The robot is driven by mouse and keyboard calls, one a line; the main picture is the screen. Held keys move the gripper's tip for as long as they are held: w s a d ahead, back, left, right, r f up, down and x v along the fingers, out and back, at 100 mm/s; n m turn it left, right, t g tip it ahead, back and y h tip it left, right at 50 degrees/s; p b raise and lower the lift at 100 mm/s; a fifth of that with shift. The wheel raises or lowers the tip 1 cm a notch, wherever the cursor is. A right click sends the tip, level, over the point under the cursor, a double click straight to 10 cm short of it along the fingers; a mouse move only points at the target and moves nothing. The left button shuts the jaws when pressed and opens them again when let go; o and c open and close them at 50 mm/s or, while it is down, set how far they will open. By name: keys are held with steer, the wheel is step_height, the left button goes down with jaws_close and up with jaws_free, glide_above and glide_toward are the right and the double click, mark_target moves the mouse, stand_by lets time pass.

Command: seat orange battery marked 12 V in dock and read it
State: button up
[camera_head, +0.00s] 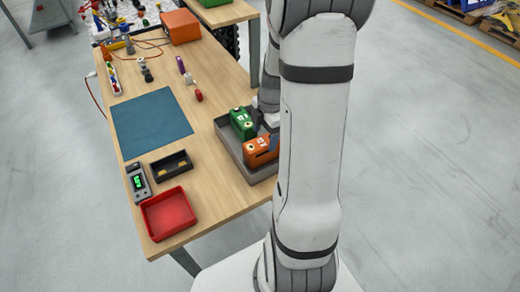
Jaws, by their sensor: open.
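An orange battery (259,153) stands in a grey tray (231,152) at the right edge of the wooden table. A green battery (242,122) stands behind it in the same tray. My gripper (271,130) is at the tray, close by the orange battery, with its jaws open; my arm hides most of it, and I cannot tell whether it touches the battery. The black dock (171,166) with yellowish parts inside lies empty on the table's left part. A meter (138,183) with a lit green display is left of the dock; its digits are too small to read.
A red bin (168,214) stands at the near table corner. A blue mat (151,122) lies flat behind the dock. Small tools (189,80), an orange box (181,27) and cables are farther back. Bare table lies between dock and tray.

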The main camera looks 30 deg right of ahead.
mark_target(261, 142)
steer(key=f, duration=0.2)
steer(key=a+f, duration=0.1)
steer(key=f, duration=0.1)
steer(key=shift+w, duration=0.1)
jaws_close()
stand_by(0.7)
steer(key=shift+p, duration=0.3)
